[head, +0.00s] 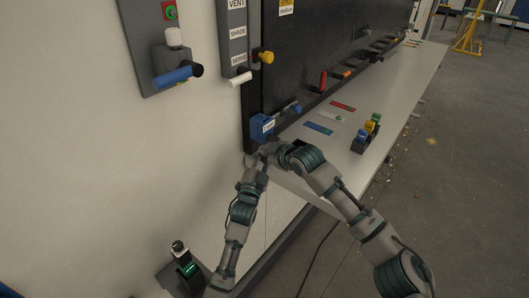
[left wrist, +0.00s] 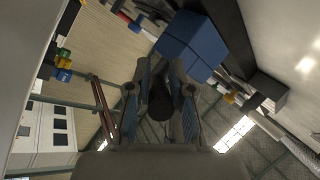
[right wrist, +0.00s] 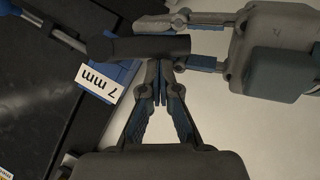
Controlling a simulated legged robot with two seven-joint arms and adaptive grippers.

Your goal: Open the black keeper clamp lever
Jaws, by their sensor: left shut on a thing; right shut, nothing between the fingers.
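The black keeper clamp lever (right wrist: 140,48) is a dark cylinder beside a blue clamp block with a white "7 mm" label (right wrist: 100,83). The blue block (head: 262,127) sits at the panel's lower corner in the head view. My left gripper (right wrist: 190,45) comes in from the right in the right wrist view and is shut on the lever. The lever's round black end (left wrist: 160,103) shows between its fingers in the left wrist view. My right gripper (right wrist: 160,66) is shut and empty, its tips close below the lever; I cannot tell whether they touch.
A grey shelf (head: 385,110) runs along the dark panel (head: 310,50), with coloured blocks (head: 367,132) on it. The floor at right is mostly open.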

